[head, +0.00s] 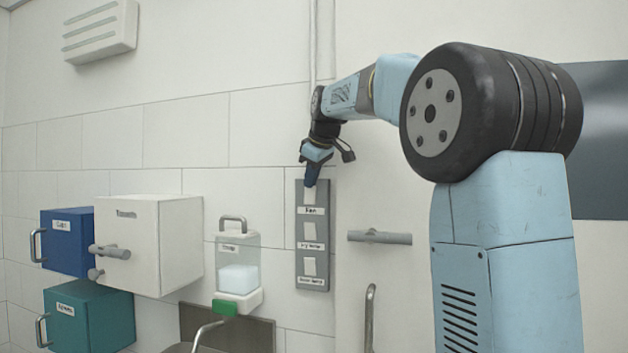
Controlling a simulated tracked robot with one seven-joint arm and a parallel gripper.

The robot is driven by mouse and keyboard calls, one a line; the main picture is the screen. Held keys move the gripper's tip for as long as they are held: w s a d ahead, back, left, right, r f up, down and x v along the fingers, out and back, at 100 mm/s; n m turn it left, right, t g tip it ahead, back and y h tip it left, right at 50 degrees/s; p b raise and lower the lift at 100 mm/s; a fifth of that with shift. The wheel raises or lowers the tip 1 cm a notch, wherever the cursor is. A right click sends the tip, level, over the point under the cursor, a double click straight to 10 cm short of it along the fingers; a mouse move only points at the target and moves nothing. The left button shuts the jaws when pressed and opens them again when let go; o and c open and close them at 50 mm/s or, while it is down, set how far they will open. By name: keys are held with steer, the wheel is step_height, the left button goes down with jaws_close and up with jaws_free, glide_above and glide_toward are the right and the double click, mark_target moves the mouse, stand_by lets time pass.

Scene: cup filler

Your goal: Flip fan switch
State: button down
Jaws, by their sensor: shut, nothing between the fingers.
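A grey switch panel (313,262) is mounted upright on the wall near the middle of the head view.
A clear dispenser (238,255) with a green spout hangs left of the panel. White (165,240), blue (66,255) and teal (98,315) boxes with handles are further left. A grey bar handle (380,237) sticks out right of the panel. A white vent (98,32) is high on the wall.

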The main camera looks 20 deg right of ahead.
steer(key=v, duration=1.1)
steer(key=shift+s+a+r, duration=0.15)
steer(key=shift+s+a, duration=0.35)
steer(key=shift+a, duration=0.15)
steer(key=s+f+m, duration=0.4)
steer(key=s+f, duration=1.1)
steer(key=f, duration=0.3)
steer(key=s+f+m+g, duration=0.1)
steer(key=s+f+m, duration=0.4)
steer(key=s+f, duration=1)
step_height(320, 180, down, 3)
steer(key=shift+s+f+g+h, duration=0.1)
steer(key=shift+s+g+h, duration=0.2)
steer(key=shift+s+h, duration=0.1)
